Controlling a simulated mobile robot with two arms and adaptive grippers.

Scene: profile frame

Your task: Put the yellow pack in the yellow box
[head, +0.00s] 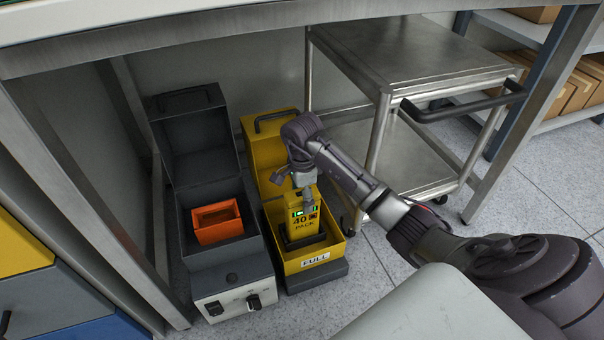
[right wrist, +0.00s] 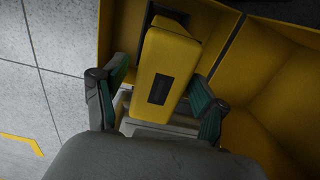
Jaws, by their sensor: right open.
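The yellow pack (head: 301,226), marked 40 PACK and with a small green-lit display, stands upright inside the yellow box (head: 292,267). The box has its lid raised at the back and a FULL label on its front. My right gripper (head: 296,187) is just above the pack's top. In the right wrist view my right gripper (right wrist: 157,80) is open, with one finger on each side of the yellow pack (right wrist: 178,58); I cannot tell whether they touch it. The yellow box (right wrist: 225,20) shows around the pack there. My left gripper is not in view.
A grey box (head: 190,265) with an open lid and an orange frame (head: 218,222) inside stands close on the left. A metal trolley (head: 400,55) is at the right. A table edge (head: 200,32) and its legs frame the space above.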

